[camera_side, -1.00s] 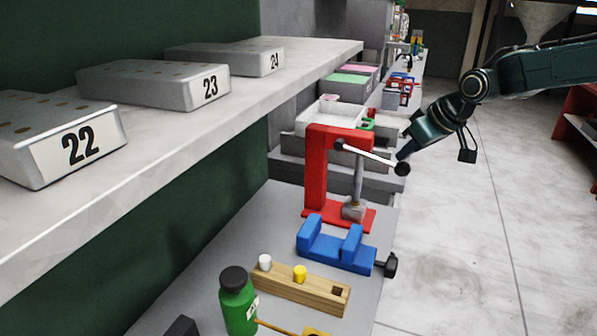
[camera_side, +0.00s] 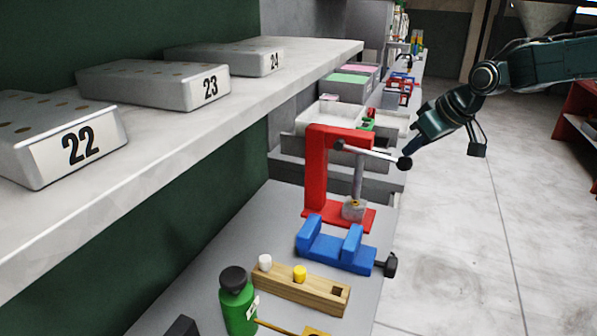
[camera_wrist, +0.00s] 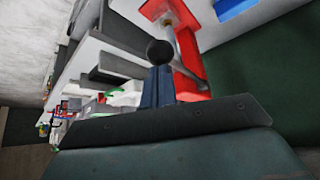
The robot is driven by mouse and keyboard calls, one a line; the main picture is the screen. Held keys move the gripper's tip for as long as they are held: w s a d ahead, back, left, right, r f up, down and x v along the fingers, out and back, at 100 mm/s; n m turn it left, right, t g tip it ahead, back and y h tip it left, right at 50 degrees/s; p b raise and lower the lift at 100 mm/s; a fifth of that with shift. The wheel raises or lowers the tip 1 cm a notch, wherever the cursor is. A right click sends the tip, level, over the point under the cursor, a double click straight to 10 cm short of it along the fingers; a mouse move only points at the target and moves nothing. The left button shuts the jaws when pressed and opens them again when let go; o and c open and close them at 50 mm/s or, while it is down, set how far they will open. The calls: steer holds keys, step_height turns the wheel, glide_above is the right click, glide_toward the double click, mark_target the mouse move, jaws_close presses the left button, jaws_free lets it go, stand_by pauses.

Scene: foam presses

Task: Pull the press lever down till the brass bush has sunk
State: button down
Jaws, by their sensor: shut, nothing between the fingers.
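The red press (camera_side: 316,175) stands on the grey bench. Its pale lever (camera_side: 371,150) slopes slightly down to the right and ends in a black ball knob (camera_side: 404,163). A grey ram (camera_side: 358,180) hangs over a light grey block (camera_side: 351,213). A small brass bush (camera_side: 354,203) shows at the block's top under the ram; its exact depth is too small to tell. My gripper (camera_side: 407,153) is shut and empty just above the knob; contact cannot be told. In the wrist view the knob (camera_wrist: 160,51) lies just beyond my shut fingertips (camera_wrist: 158,70).
A blue vise (camera_side: 335,248), a wooden block with white and yellow pegs (camera_side: 300,290) and a green bottle (camera_side: 238,308) stand nearer on the bench. Pale bins (camera_side: 335,115) are behind the press. A shelf (camera_side: 250,98) runs along the left. Open floor lies right.

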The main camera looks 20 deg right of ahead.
steer(key=s+d+r, duration=0.2)
steer(key=s+d, duration=0.3)
steer(key=shift+r, duration=0.35)
stand_by(0.7)
steer(key=shift+s+r, duration=0.1)
steer(key=shift+s, duration=0.1)
steer(key=s+a+m+g+h, duration=0.1)
steer(key=s+a+m, duration=0.1)
steer(key=s, duration=2.8)
steer(key=shift+f+m+h, duration=0.2)
steer(key=shift+m+h, duration=0.2)
steer(key=shift+m, duration=0.1)
steer(key=c, duration=2.1)
jaws_free()
